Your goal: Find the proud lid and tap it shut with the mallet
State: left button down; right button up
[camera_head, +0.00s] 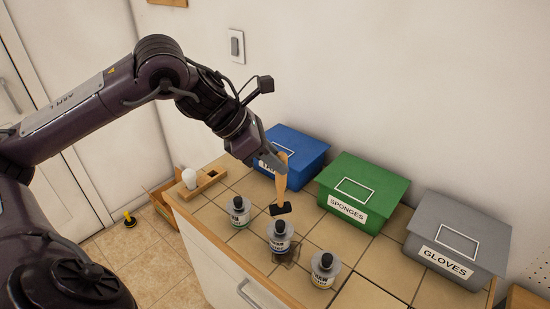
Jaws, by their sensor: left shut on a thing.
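My left gripper (279,165) is shut on the wooden handle of a mallet (281,184). The mallet hangs head down, its dark head just above the middle bottle (280,243) in the picture. I cannot tell whether head and lid touch. Another bottle (239,214) stands to the left, and a third bottle (323,272) to the right and nearer the front. Which lid sits proud is too small to tell. My right gripper is not in view.
A blue bin (301,145), a green bin (357,181) labelled SPONGES and a grey bin (462,224) labelled GLOVES stand along the wall. A wooden holder (207,180) with a white knob is at the counter's left end. A dark patch lies around the middle bottle's base.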

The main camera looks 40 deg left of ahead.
pick_arm(q)
jog(key=shift+r, duration=0.25)
notch_tip(320, 180, up, 4)
jog(key=p, duration=0.3)
jog(key=shift+p, duration=0.4)
